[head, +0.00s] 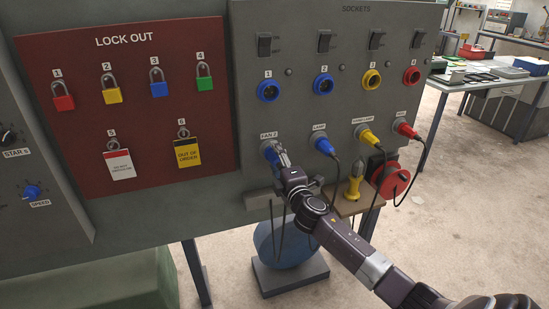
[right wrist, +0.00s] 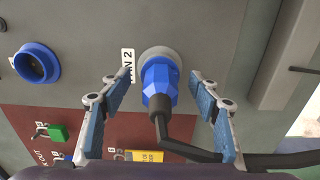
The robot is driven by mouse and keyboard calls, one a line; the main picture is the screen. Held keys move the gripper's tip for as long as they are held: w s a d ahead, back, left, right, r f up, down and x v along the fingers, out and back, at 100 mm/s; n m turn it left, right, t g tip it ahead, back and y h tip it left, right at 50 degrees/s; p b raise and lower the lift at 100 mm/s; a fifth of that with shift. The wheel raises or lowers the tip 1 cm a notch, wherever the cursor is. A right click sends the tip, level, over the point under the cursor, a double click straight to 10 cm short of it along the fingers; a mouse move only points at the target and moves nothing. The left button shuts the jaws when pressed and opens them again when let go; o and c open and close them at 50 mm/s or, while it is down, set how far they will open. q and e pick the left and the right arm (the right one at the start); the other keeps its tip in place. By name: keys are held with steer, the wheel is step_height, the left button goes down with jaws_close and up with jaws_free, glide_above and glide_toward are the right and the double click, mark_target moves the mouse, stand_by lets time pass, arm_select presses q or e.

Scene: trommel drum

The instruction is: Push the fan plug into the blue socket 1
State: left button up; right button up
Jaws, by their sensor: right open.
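The blue fan plug (head: 269,150) sits in its holder under the label that reads FAN 2, with its black cable hanging down. In the right wrist view the fan plug (right wrist: 160,85) stands in a round grey holder. My right gripper (head: 281,158) is at the plug; in the right wrist view (right wrist: 160,92) its fingers are open on either side of the plug, with gaps. Blue socket 1 (head: 268,90) is empty, straight above the plug on the grey panel; it also shows in the right wrist view (right wrist: 37,63). My left gripper is not in view.
Blue socket 2 (head: 323,84), yellow socket 3 (head: 371,79) and red socket 4 (head: 412,75) are to the right. The blue lamp plug (head: 322,145) is close to my gripper. A red lock-out board (head: 140,115) with padlocks is left. Hanging cables are below.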

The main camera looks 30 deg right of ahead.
jaws_close()
stand_by(0.4)
steer(key=shift+s+a, duration=0.1)
steer(key=shift+s, duration=0.15)
steer(key=shift+p+v, duration=0.65)
steer(key=shift+v, duration=2.05)
steer(key=shift+p+v, duration=0.3)
steer(key=shift+v, duration=2.25)
steer(key=shift+r, duration=0.15)
